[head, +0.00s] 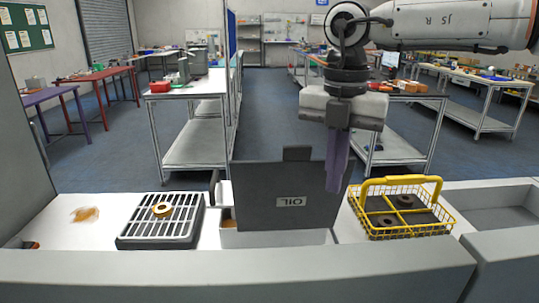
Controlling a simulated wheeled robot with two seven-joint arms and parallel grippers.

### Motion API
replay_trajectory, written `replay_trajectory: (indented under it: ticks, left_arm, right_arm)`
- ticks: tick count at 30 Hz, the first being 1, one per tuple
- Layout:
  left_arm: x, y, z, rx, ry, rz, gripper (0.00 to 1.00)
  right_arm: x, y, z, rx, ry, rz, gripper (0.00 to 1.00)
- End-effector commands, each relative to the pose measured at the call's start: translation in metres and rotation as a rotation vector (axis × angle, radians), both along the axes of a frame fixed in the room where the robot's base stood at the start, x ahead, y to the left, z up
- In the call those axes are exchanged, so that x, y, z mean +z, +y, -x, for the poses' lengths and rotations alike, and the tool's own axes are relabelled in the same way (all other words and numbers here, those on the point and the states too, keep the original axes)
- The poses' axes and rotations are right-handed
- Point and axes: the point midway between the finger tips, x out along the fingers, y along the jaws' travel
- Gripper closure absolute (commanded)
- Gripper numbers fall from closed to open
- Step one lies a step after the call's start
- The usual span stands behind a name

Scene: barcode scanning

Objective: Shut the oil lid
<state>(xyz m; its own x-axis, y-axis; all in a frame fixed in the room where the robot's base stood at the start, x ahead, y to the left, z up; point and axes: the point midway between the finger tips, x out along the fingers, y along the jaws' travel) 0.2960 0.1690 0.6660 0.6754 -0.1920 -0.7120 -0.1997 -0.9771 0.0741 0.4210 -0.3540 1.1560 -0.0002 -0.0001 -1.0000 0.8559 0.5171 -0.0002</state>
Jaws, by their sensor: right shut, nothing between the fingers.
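The oil lid (290,190) is a dark grey panel with an "OIL" label and a small tab on its top edge. My left gripper is not in view.
Left of the bin is a slotted grey tray (160,235) with a brass ring (162,209) on it. To the right is a yellow wire basket (408,232) holding dark round parts. A raised pale ledge (250,275) runs along the front.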

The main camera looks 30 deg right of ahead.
Motion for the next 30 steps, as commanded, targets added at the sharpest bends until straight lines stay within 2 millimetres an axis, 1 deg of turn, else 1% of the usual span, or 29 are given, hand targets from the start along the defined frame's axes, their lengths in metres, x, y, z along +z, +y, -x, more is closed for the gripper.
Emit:
replay_trajectory:
  ticks: [10, 13, 20, 22, 30]
  left_arm:
    - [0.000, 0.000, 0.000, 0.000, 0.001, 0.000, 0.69]
    - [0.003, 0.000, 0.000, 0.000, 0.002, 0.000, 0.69]
    - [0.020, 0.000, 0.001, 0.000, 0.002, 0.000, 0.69]
    - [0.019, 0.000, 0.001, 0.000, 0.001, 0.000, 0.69]
    - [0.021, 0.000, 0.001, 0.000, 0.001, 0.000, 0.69]
  right_arm:
    - [0.000, 0.000, 0.000, 0.000, -0.001, 0.000, 1.00]
    - [0.003, -0.002, -0.003, -0.001, -0.001, 0.001, 1.00]
    - [0.011, -0.012, -0.021, -0.003, 0.000, 0.001, 1.00]
    - [0.010, -0.015, -0.027, -0.003, 0.000, 0.002, 1.00]
    - [0.017, -0.028, -0.050, -0.004, -0.001, 0.002, 1.00]
